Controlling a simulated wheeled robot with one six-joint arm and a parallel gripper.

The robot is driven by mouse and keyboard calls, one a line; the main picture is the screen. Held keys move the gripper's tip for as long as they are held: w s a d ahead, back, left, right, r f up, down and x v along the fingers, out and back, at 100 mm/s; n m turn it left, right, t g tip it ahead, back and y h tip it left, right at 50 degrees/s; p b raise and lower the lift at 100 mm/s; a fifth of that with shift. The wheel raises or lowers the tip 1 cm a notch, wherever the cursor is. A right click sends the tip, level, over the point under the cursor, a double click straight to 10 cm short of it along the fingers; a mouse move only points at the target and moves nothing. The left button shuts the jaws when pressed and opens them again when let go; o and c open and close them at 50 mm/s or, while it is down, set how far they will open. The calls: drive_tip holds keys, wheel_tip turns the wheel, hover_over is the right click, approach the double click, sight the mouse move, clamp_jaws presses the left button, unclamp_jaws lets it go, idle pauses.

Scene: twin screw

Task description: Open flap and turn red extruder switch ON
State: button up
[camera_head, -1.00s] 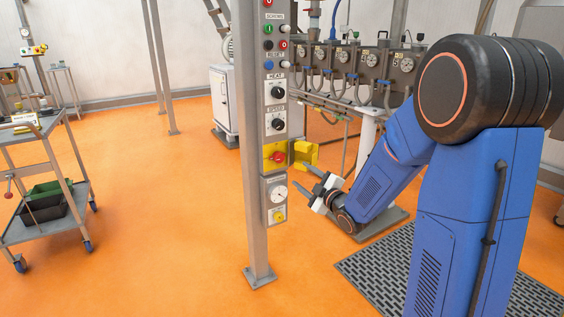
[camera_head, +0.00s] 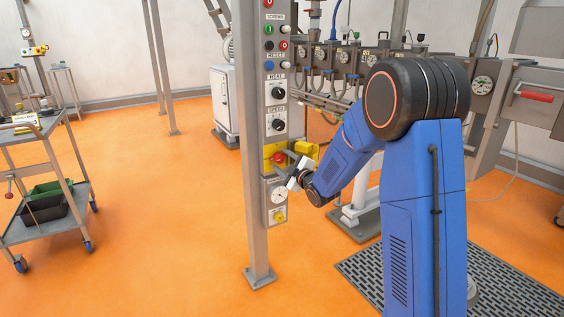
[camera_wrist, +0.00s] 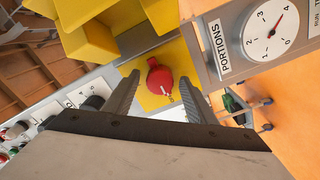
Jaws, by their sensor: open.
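The red extruder switch (camera_head: 279,159) sits on a yellow plate (camera_head: 267,151) on the control post. In the wrist view the red switch (camera_wrist: 160,80) lies between and beyond my fingertips. The yellow flap (camera_head: 306,150) stands swung open to the right of the switch; in the wrist view it shows as a yellow block (camera_wrist: 85,30) at upper left. My gripper (camera_head: 287,166) is at the switch in the head view, and its two open fingers (camera_wrist: 158,88) straddle the switch in the wrist view. I cannot tell whether they touch it.
The PORTIONS dial (camera_wrist: 268,36) is close beside my right finger in the wrist view. HEAT (camera_head: 278,92) and SPEED (camera_head: 278,125) knobs sit above the switch. A cart (camera_head: 40,200) stands at left. The floor between is clear.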

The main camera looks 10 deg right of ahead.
drive_tip(key=shift+w, duration=0.15)
drive_tip(key=c, duration=1)
drive_tip(key=shift+c, duration=0.2)
